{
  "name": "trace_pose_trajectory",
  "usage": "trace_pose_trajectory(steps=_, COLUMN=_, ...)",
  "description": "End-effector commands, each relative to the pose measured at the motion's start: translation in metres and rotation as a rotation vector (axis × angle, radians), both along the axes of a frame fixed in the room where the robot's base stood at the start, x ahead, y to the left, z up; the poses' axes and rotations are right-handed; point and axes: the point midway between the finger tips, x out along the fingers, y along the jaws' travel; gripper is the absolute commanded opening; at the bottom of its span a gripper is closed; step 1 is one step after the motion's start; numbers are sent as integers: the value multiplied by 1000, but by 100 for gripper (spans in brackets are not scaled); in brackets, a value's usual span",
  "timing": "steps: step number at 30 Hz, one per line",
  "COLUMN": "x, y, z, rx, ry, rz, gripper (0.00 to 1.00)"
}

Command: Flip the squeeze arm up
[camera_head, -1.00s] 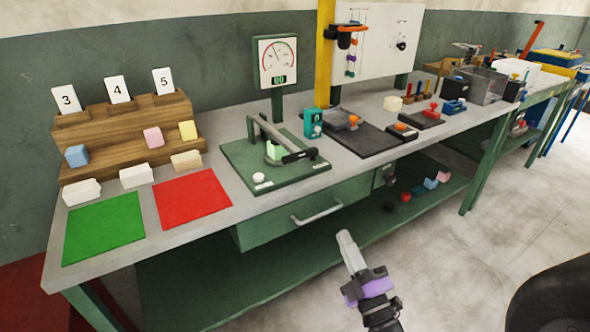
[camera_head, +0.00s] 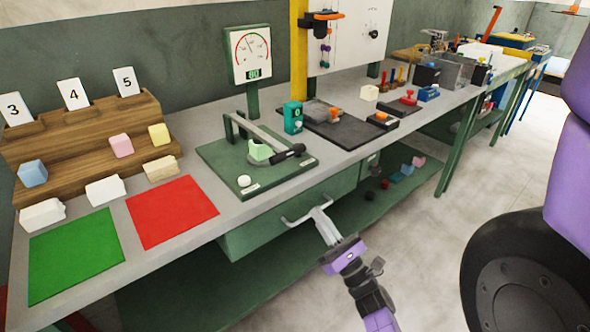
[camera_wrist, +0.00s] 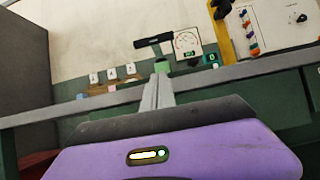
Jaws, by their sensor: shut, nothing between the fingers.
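The squeeze press sits on a green board (camera_head: 212,162) on the bench. Its grey squeeze arm (camera_head: 262,132) lies lowered over a light green foam block (camera_head: 259,152), with its black handle (camera_head: 289,152) pointing toward the bench front. In the wrist view, the black handle (camera_wrist: 153,41) and green foam (camera_wrist: 162,66) show beyond my fingers. My gripper (camera_head: 322,214) is shut and empty, apart from the arm, in front of the bench by the drawer handle. It also shows in the wrist view (camera_wrist: 160,82).
A dial gauge (camera_head: 250,54) stands behind the press and a teal device (camera_head: 293,117) to its right. Red (camera_head: 172,212) and green (camera_head: 75,258) mats and a wooden rack (camera_head: 80,132) lie to the left. The drawer handle (camera_head: 292,221) juts out below the bench edge.

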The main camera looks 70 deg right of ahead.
Motion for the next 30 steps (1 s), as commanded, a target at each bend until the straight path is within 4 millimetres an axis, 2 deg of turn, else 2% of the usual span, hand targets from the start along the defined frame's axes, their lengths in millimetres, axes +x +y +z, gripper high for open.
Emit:
trace_pose_trajectory(steps=11, x=0, y=0, z=0, rx=-11, ry=7, rz=-10, gripper=0)
trace_pose_trajectory(steps=16, x=7, y=-5, z=7, rx=-12, ry=5, rz=-10, gripper=0)
trace_pose_trajectory(steps=30, x=68, y=-42, z=56, rx=-11, ry=5, rz=-9, gripper=0)
